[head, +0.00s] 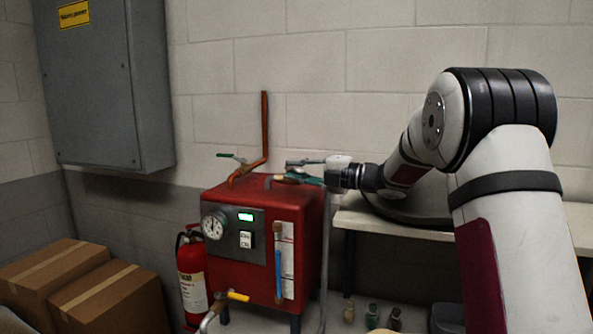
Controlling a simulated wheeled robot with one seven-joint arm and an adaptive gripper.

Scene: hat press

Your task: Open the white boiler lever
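The red boiler (265,250) stands against the wall in the middle of the head view. My gripper (293,170) reaches in from the right, above the boiler's top right part, by a short pipe fitting (271,181). A pale grey bar and a teal-dark bar stick out leftward from its white body, one above the other. I cannot tell which of them are fingers and which may be a lever, nor whether they touch the fitting. No clearly white lever can be made out; it may be hidden at the gripper.
A green lever (229,156) sits beside an upright copper pipe (265,125); a yellow lever (238,296) is low in front. A fire extinguisher (191,275) and cardboard boxes (110,297) stand left. A table (385,228) is right, under my arm. A grey cabinet (95,85) hangs upper left.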

